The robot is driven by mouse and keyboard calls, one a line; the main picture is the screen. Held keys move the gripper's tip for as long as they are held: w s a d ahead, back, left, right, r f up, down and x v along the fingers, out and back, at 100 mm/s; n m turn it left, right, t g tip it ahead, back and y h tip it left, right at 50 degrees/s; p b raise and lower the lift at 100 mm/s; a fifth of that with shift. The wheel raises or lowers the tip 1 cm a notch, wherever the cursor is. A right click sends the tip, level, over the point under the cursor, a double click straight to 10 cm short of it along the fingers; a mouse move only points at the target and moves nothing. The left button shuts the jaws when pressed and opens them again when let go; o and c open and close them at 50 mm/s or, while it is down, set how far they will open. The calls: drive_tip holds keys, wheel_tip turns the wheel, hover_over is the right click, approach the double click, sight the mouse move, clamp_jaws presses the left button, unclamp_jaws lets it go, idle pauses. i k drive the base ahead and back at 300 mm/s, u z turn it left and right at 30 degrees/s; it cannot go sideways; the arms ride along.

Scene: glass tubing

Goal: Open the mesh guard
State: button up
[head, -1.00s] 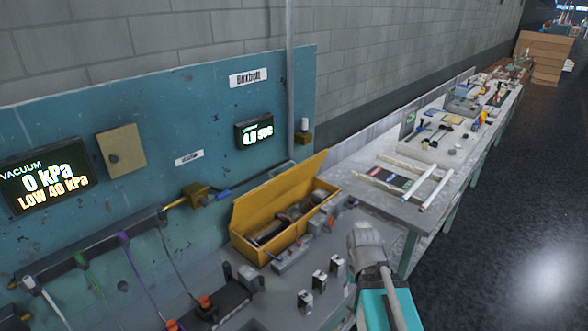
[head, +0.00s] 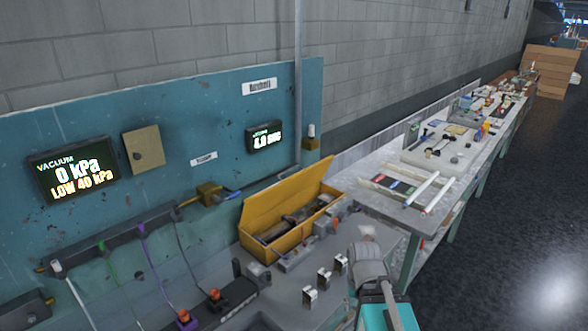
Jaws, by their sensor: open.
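No mesh is clear enough to make out, so I cannot tell which thing is the mesh guard. A yellow box (head: 274,246) stands on the bench by the teal panel, its lid (head: 290,199) raised at the back and dark items inside. A grey and teal part of my arm (head: 370,265) shows at the lower right, to the right of the box and apart from it in the picture. I cannot make out any gripper fingers.
The teal panel (head: 100,115) carries a vacuum display (head: 72,170) reading 0 kPa, LOW 40 kPa. Small metal blocks (head: 325,278) stand in front of the box. A dark rail (head: 110,238) with hanging cables is at left. A long cluttered bench (head: 440,190) runs back right beside open floor (head: 500,240).

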sight(258, 204)
drive_tip(key=u, duration=0.1)
drive_tip(key=i, duration=0.95)
drive_tip(key=z, duration=0.05)
